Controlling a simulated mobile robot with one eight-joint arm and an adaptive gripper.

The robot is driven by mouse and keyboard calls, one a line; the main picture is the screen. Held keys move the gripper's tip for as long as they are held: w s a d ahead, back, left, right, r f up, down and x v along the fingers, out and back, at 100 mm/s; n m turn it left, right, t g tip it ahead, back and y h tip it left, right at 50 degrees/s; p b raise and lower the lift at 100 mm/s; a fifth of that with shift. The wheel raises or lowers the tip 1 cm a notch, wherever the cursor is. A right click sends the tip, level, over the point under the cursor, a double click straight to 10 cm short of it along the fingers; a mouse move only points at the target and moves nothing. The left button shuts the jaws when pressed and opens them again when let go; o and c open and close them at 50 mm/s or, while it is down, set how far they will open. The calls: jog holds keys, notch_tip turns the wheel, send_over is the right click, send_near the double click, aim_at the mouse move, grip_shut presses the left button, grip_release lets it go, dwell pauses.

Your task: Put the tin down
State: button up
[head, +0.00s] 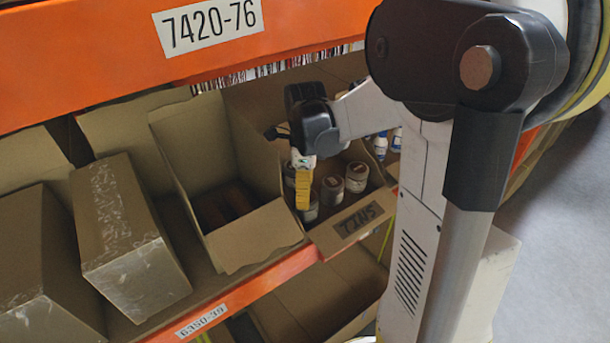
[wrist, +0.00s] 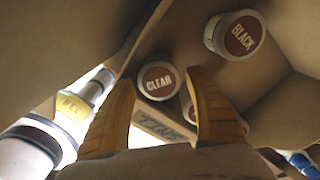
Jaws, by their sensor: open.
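My gripper (head: 303,190) reaches down into the cardboard box marked TINS (head: 358,221) on the shelf. In the wrist view its two yellow fingers (wrist: 164,77) are spread apart. A tin with a dark red lid marked CLEAR (wrist: 158,82) shows between and just beyond the fingertips, in the box; I cannot tell whether the fingers still touch it. A tin marked BLACK (wrist: 235,36) stands farther off, apart from the fingers. Another tin is mostly hidden behind the right finger. In the head view, grey tins (head: 332,190) stand upright in the box, one (head: 357,177) farther right.
An open box (head: 255,238) with brown things inside stands left of the tins box, and a taped carton (head: 122,230) farther left. Bottles (head: 381,143) stand in the space to the right. The orange upper beam (head: 90,60) runs above the boxes.

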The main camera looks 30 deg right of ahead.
notch_tip(320, 180, up, 7)
jog(key=shift+s+r+b, duration=0.1)
jog(key=shift+r+b, duration=0.05)
jog(key=shift+b, duration=0.15)
dwell(0.5)
